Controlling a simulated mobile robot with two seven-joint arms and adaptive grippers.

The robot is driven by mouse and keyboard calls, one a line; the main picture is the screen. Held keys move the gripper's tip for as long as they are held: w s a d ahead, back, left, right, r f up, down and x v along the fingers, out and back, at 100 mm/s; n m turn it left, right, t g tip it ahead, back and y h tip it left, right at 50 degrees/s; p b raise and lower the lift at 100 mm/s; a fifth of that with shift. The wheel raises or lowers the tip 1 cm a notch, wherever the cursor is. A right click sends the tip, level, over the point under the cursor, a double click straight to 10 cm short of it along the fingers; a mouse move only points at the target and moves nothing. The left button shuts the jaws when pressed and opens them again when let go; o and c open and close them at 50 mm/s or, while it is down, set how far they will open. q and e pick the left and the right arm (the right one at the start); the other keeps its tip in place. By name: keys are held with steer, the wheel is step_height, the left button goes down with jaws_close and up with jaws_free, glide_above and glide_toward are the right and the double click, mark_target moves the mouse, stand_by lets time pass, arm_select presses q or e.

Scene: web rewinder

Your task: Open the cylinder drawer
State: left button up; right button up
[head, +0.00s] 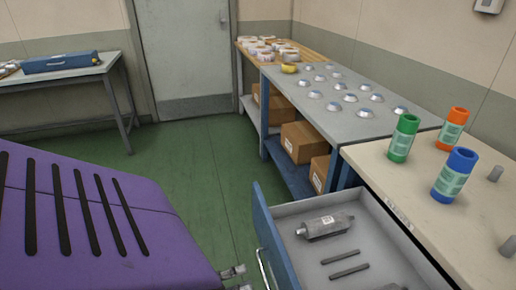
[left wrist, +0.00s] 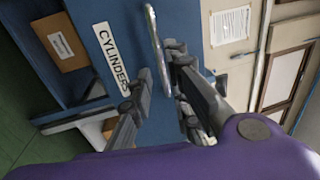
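The cylinder drawer (head: 263,232) stands pulled out at the lower right of the head view, its blue front facing left. A grey metal cylinder (head: 325,226) and dark rods lie inside. In the left wrist view the blue front bears a "CYLINDERS" label (left wrist: 112,58) and a metal bar handle (left wrist: 157,45). The handle (head: 264,270) also shows at the lower edge of the head view. My left gripper (head: 241,278) is just left of the handle. In the left wrist view its fingers (left wrist: 159,64) are apart, with the handle seen between them; contact cannot be told. My right gripper is out of view.
A bench top (head: 425,172) above the drawer carries green, orange and blue bottles. A grey table (head: 335,98) with shiny domed parts stands behind, boxes below. Green floor (head: 195,185) is clear in the middle. A white door (head: 185,50) is at the back.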

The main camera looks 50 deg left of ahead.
arm_select(q)
steer(key=shift+v, duration=2.7)
